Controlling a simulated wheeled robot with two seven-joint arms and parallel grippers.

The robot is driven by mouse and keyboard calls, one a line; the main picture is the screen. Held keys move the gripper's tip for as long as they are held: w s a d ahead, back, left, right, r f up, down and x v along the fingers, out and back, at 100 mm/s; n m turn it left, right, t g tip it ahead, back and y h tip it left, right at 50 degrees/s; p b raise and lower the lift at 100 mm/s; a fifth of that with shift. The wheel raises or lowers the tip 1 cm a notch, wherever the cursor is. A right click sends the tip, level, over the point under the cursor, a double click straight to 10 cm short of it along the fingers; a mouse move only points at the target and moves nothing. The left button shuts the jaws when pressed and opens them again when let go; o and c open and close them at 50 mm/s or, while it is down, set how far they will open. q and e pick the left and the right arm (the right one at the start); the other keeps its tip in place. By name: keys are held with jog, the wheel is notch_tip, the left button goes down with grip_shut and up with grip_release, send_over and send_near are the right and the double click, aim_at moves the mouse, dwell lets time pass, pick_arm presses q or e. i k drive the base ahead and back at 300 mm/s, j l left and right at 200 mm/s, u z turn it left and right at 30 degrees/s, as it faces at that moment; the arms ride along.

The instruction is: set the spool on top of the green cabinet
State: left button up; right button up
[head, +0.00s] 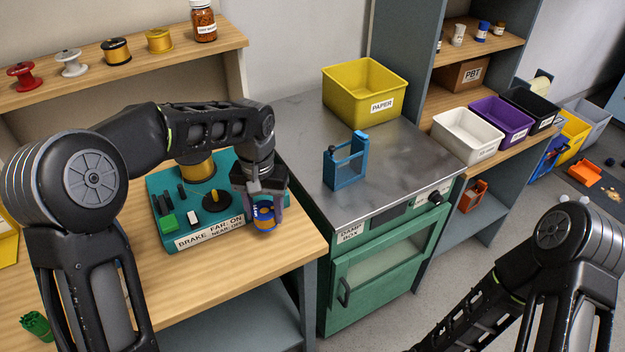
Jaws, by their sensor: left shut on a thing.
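My left gripper (262,205) is shut on a small blue spool with an orange-gold band (264,218). It holds the spool at the right front of the teal machine, near the wooden bench's right edge; whether the spool touches anything below is unclear. The green cabinet (345,290), labelled DAMP BOX, stands to the right of the bench, with a grey metal top (300,125). A blue open-frame holder (347,165) and a yellow PAPER bin (362,90) stand on that top. My right arm shows at the lower right, but its gripper is out of view.
The teal machine (165,195) carries a brake label, knobs and a gold spool (196,168). Red, white and gold spools and a jar (203,22) stand on the shelf behind. White (467,135), purple and black bins stand right. The front of the cabinet top is clear.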

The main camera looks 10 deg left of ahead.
aim_at(401, 158)
jog(key=z, duration=1.2)
jog(key=i+j, duration=0.15)
jog(key=i, duration=0.45)
jog(key=i+j, duration=0.1)
jog(key=i, duration=0.5)
